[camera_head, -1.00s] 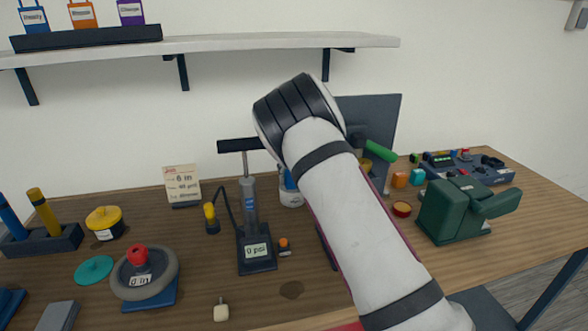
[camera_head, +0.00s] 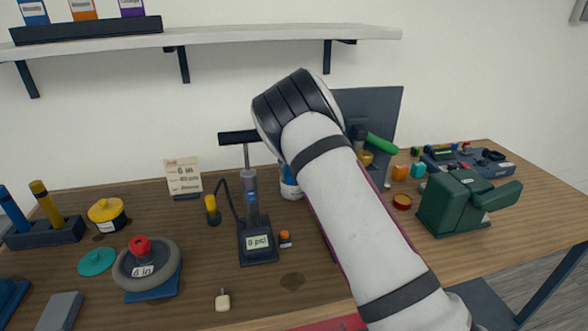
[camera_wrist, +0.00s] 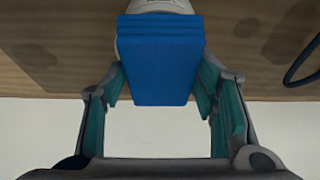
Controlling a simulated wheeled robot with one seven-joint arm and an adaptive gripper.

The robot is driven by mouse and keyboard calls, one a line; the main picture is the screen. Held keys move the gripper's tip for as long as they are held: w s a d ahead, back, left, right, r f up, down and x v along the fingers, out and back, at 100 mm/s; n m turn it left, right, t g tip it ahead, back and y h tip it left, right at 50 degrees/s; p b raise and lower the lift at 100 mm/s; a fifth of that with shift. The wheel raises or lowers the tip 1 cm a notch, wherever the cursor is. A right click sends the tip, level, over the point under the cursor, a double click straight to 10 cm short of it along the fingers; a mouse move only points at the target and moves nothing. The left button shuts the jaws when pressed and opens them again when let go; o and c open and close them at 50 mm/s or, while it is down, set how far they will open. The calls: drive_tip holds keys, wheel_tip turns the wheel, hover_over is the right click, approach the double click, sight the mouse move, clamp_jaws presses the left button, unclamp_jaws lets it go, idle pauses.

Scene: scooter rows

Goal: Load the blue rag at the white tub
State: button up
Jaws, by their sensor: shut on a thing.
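The blue rag (camera_wrist: 162,60) is a folded block between the two teal-padded fingers of my gripper (camera_wrist: 162,84) in the wrist view. My gripper is shut on it. The white tub (camera_wrist: 152,6) shows just past the rag's far end, mostly hidden by it; I cannot tell whether they touch. In the head view the white tub (camera_head: 291,190) stands behind the pump, partly covered by my arm. Some blue shows at its upper part, and I cannot tell whether it is rag or marking. My gripper is hidden behind my arm there.
A floor pump (camera_head: 257,241) stands left of the tub. A card stand (camera_head: 183,178) is farther left. A dark upright panel (camera_head: 375,110) and a green vise (camera_head: 455,205) are to the right. A shelf (camera_head: 250,38) hangs above. Bare bench (camera_head: 190,240) lies left of the pump.

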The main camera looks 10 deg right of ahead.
drive_tip(key=shift+f, duration=0.5)
idle(1.8)
drive_tip(key=shift+b, duration=0.3)
drive_tip(key=shift+r+b, duration=0.35)
drive_tip(key=shift+r, duration=3.25)
